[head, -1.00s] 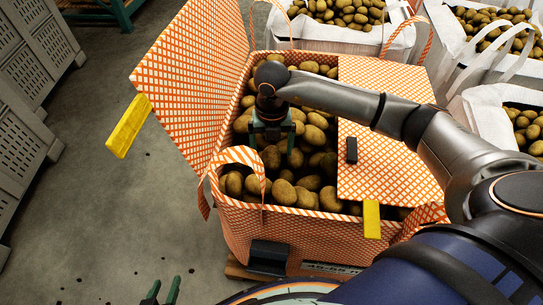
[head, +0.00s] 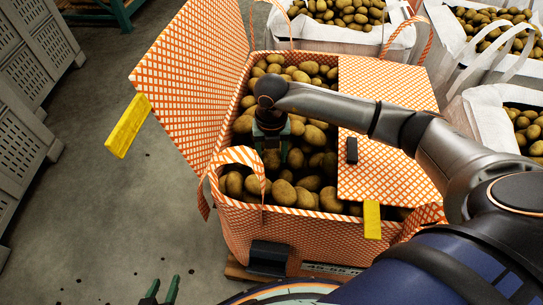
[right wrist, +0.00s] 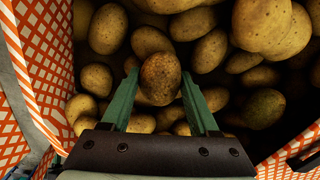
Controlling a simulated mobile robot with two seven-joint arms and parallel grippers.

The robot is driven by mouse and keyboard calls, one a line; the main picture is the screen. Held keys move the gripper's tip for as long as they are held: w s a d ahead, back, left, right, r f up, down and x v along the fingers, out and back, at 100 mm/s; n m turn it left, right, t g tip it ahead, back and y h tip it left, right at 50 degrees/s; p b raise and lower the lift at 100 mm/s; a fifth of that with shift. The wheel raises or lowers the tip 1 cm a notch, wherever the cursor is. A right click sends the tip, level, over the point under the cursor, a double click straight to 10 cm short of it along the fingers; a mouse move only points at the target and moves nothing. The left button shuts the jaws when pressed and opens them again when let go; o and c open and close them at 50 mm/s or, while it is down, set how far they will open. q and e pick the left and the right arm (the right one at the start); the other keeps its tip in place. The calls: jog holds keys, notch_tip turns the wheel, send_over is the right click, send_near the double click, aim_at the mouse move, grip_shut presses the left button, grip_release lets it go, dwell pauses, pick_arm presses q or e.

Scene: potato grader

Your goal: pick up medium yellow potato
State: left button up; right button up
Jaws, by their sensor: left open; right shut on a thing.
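Many yellow-brown potatoes (head: 284,192) fill the orange-and-white checked bag (head: 250,235). My right gripper (head: 270,155) reaches down into the bag's open left half in the head view. In the right wrist view its green fingers (right wrist: 160,92) are shut on a brownish, speckled potato (right wrist: 160,76). Other potatoes lie close around and below it. I cannot tell from the views whether the held potato still touches them. My left gripper (head: 161,294) is open and empty at the bottom edge of the head view, over the floor.
One bag flap (head: 195,85) stands raised at the left; the other flap (head: 385,165) covers the right part of the bag. White bags of potatoes (head: 495,30) stand behind and right. Grey crates (head: 35,70) stand far left. The floor (head: 100,215) between is mostly clear.

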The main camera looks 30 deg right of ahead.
jog(key=c, duration=0.5)
jog(key=shift+r, duration=0.15)
